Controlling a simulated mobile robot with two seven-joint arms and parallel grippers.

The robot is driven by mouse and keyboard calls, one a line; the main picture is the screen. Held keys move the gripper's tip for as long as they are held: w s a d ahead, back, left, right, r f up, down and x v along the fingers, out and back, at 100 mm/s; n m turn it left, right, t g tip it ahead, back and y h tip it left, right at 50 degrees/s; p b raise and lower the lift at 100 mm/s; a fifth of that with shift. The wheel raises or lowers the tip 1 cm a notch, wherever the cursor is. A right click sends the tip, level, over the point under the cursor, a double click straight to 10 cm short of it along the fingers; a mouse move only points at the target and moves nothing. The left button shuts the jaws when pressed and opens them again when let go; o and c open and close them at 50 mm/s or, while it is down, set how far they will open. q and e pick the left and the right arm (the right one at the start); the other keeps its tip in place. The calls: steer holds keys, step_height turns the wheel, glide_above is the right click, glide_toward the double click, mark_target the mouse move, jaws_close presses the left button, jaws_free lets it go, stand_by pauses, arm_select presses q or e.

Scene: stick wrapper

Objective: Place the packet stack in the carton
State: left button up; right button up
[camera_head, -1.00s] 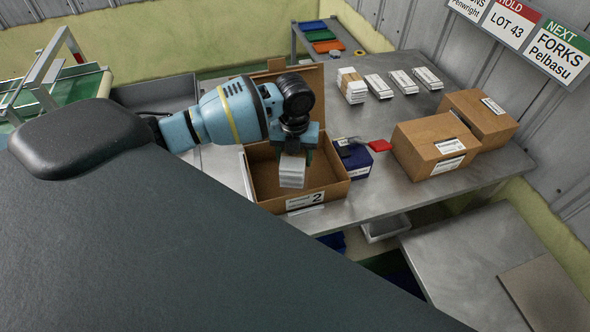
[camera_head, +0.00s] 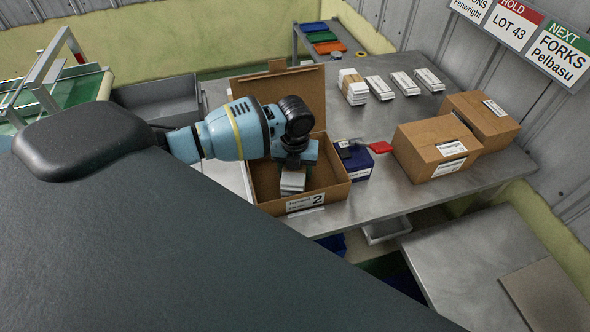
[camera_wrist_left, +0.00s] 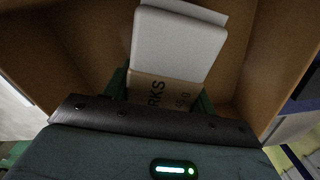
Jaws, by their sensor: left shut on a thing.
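The open carton (camera_head: 264,208) stands on the metal table, its back flap raised and a label with a "2" on its front. My left gripper (camera_head: 293,170) is inside the carton's opening, pointing down, shut on the white packet stack (camera_head: 292,183). In the left wrist view the packet stack (camera_wrist_left: 178,45) has a brown paper band with black print and sits between the fingers, with the carton's walls (camera_wrist_left: 262,60) around it. Whether the stack touches the carton floor cannot be told. My right gripper is not in view.
More white packet stacks (camera_head: 379,88) lie at the back of the table. A blue box (camera_head: 356,164) stands just right of the carton, near a red item (camera_head: 380,147). Two closed brown cartons (camera_head: 437,150) stand further right. A grey bin (camera_head: 158,97) is behind on the left.

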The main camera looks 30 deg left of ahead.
arm_select(q)
steer(key=o, duration=1.1)
steer(key=shift+f, duration=0.15)
steer(key=shift+c, duration=0.2)
step_height(320, 180, up, 12)
steer(key=shift+r+p, duration=0.2)
steer(key=shift+p, duration=0.15)
